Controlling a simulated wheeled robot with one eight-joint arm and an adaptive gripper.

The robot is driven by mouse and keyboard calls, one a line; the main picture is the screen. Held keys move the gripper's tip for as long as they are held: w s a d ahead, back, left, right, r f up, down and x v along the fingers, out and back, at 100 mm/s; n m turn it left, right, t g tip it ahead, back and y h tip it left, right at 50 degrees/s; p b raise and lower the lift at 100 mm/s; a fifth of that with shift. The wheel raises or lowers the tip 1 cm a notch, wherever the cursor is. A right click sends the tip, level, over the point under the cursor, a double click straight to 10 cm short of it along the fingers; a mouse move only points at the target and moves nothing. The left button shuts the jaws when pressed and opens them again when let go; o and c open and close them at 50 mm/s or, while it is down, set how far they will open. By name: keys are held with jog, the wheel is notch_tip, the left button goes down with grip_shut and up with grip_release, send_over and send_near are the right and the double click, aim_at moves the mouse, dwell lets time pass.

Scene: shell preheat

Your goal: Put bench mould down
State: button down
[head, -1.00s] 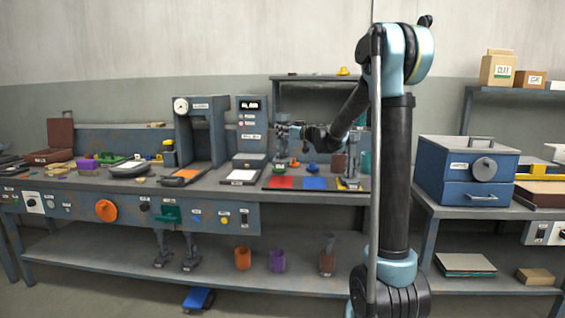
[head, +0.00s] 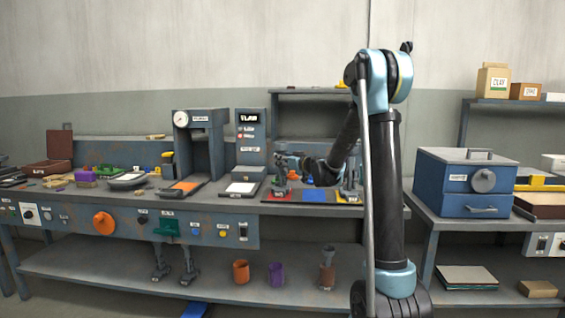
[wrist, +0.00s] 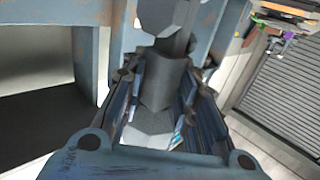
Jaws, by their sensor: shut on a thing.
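The bench mould is most likely the dark grey block (wrist: 163,82) between the two fingers of my gripper (wrist: 165,72) in the wrist view. The fingers press on it from both sides. In the head view my gripper (head: 284,163) is low over the bench, above the red mat (head: 268,196). A grey piece (head: 280,184) shows below it, small and partly hidden. I cannot tell whether it touches the mat.
A blue mat (head: 314,196) lies right of the red one. The press (head: 198,118) and display unit (head: 250,130) stand to the left. A blue kiln box (head: 465,185) is on the right bench. Several cups stand on the lower shelf (head: 120,275).

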jog(key=c, duration=1.2)
grip_release()
jog(key=shift+c, duration=0.2)
jog(key=v, duration=1.2)
jog(key=s+f+g+h, duration=0.1)
jog(key=s+f+g, duration=0.15)
jog(key=s, duration=0.85)
jog(key=s+d+f+m+g+h, duration=0.2)
jog(key=s+d+f, duration=0.4)
jog(key=s, duration=0.5)
jog(key=s+d+f+m+g+h, duration=0.3)
jog(key=s+d+f+h, duration=0.2)
jog(key=s, duration=0.7)
jog(key=s+d+f+m+g+h, duration=0.3)
jog(key=s+d+f, duration=0.5)
jog(key=s, duration=0.3)
jog(key=shift+s+d+f+h, duration=0.25)
jog(key=shift+d+h, duration=0.25)
jog(key=shift+d, duration=0.1)
